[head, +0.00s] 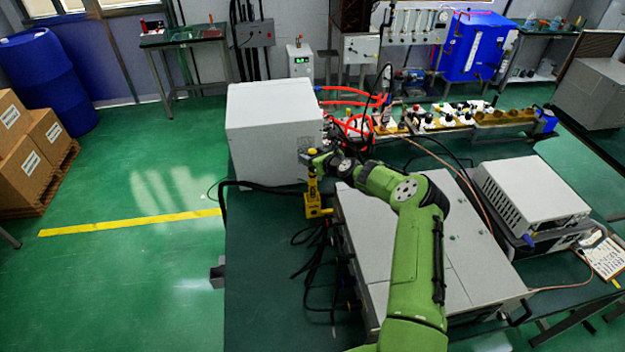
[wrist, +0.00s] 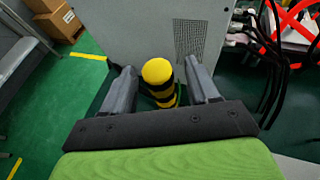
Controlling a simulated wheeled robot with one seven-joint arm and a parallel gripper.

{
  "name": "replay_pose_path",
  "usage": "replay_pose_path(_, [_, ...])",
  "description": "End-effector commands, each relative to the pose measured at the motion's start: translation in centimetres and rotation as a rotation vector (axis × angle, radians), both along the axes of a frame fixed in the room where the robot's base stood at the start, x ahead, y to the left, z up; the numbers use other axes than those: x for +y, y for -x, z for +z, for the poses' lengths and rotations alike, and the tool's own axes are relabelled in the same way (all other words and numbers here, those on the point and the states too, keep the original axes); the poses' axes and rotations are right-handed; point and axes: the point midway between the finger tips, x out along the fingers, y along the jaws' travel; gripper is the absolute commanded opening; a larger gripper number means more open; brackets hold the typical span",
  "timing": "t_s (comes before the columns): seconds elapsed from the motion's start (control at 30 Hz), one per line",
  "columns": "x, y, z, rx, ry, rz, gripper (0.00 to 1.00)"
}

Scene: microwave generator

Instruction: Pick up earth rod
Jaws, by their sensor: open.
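The earth rod (head: 313,185) is an upright yellow rod with black bands, standing on a yellow base beside the white cabinet. It also shows in the wrist view (wrist: 158,76), where its rounded yellow top lies between my two fingers. My gripper (wrist: 160,85) is open, with one grey finger on each side of the rod and a visible gap to each. In the head view my gripper (head: 318,158) is at the rod's upper part, at the end of my green arm. The rod's lower part is partly hidden in the wrist view.
A large white cabinet (head: 275,125) stands directly behind the rod. A grey metal box (head: 410,240) lies on the table under my arm. Black cables (head: 316,250) hang beside the rod, and red cables (head: 345,89) run behind. Open green floor (head: 150,265) lies to the left.

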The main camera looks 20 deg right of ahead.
Motion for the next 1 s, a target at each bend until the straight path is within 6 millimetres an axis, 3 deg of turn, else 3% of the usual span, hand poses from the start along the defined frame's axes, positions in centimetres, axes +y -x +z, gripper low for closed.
replay_pose_path(0.3, [0.13, -0.68, -0.43, 0.001, -0.001, 0.0, 0.59])
replay_pose_path(0.7, [0.14, -0.66, -0.4, 0.001, 0.0, 0.0, 0.0])
replay_pose_path(1.0, [0.14, -0.69, -0.28, -0.002, 0.0, 0.0, 0.0])
